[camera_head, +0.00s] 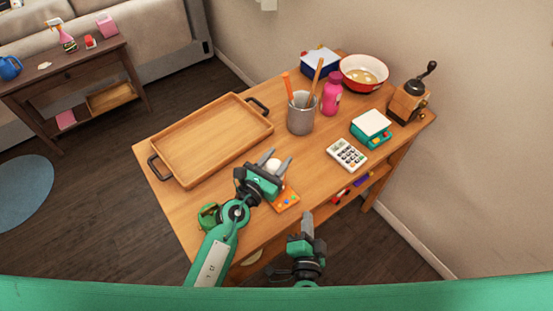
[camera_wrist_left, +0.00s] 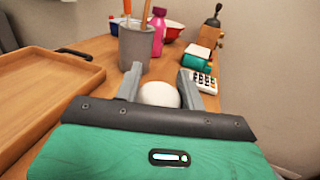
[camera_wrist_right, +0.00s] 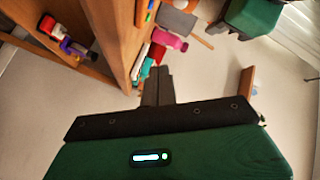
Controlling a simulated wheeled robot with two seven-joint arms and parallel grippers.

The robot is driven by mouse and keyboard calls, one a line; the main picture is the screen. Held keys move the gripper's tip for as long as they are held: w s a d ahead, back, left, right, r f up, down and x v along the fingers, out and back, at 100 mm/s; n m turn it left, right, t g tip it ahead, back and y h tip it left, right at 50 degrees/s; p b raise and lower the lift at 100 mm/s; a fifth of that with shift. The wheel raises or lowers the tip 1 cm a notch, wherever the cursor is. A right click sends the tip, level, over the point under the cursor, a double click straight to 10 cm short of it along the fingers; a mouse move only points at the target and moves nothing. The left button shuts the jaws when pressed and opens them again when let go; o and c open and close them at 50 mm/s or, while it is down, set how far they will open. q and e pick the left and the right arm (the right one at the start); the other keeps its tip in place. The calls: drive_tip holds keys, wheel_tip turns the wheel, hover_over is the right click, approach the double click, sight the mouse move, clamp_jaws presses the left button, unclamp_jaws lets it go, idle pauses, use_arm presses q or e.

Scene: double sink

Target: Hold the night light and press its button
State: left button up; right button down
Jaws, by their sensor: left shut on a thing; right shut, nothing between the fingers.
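The night light (camera_head: 273,165) is a small white dome between the fingers of my left gripper (camera_head: 275,161), over the front part of the wooden table. In the left wrist view, the white dome (camera_wrist_left: 160,94) sits between the two grey fingers of the left gripper (camera_wrist_left: 160,80), which is shut on it. Its button cannot be made out. My right gripper (camera_head: 308,221) is shut and empty, lower and to the right, off the table's front edge. Its closed fingers also show in the right wrist view (camera_wrist_right: 158,76), apart from the night light.
The table (camera_head: 225,185) holds a wooden tray (camera_head: 190,155), a grey utensil cup (camera_head: 301,117), a pink bottle (camera_head: 331,97), a calculator (camera_head: 346,155), a green scale (camera_head: 370,128), a red bowl (camera_head: 376,84) and a grinder (camera_head: 407,101). An orange item (camera_head: 286,202) lies close beside the left gripper.

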sight(283, 202)
drive_tip(key=shift+m+g+h, duration=0.4)
drive_tip(key=shift+m+g, duration=0.1)
drive_tip(key=shift+g, duration=0.2)
drive_tip(key=shift+w+a+f, duration=0.2)
drive_tip(key=shift+w+a, duration=0.65)
drive_tip(key=shift+w, duration=0.25)
drive_tip(key=shift+w+a+f, duration=0.15)
drive_tip(key=shift+w+a, duration=0.65)
drive_tip(key=shift+w, duration=0.25)
drive_tip(key=shift+w+a+f, duration=0.2)
drive_tip(key=shift+w+a, duration=0.65)
drive_tip(key=shift+w, duration=0.25)
drive_tip(key=shift+w, duration=0.1)
drive_tip(key=shift+w+a, duration=0.25)
drive_tip(key=shift+w, duration=0.05)
drive_tip(key=shift+w+a, duration=0.3)
drive_tip(key=shift+w, duration=0.3)
drive_tip(key=shift+s+d, duration=0.1)
